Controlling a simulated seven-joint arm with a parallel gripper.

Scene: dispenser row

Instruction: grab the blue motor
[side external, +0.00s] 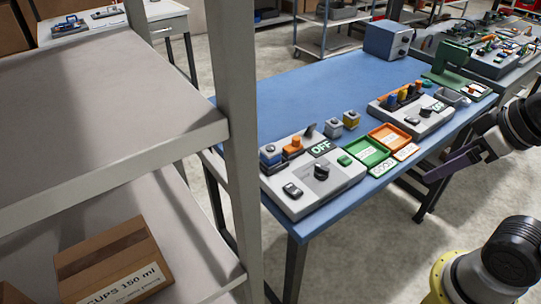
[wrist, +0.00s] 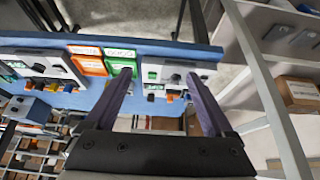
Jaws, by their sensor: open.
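A small blue motor (side external: 270,155) sits at the left end of the near station (side external: 315,190), beside an orange one (side external: 293,147). Another blue piece (side external: 391,100) stands among orange and yellow ones on the far station (side external: 425,122); I cannot tell for sure which is meant. In the wrist view a small blue piece (wrist: 187,97) shows at the far side of the near station (wrist: 165,75). My gripper (side external: 438,173) has purple fingers and hangs in front of the table edge, well apart from the motors. In the wrist view my gripper (wrist: 159,76) is open and empty.
A green bin (side external: 367,152) and an orange bin (side external: 389,136) stand between the stations. A shelf post (side external: 236,150) is at the left. The table's back part (side external: 300,92) is clear.

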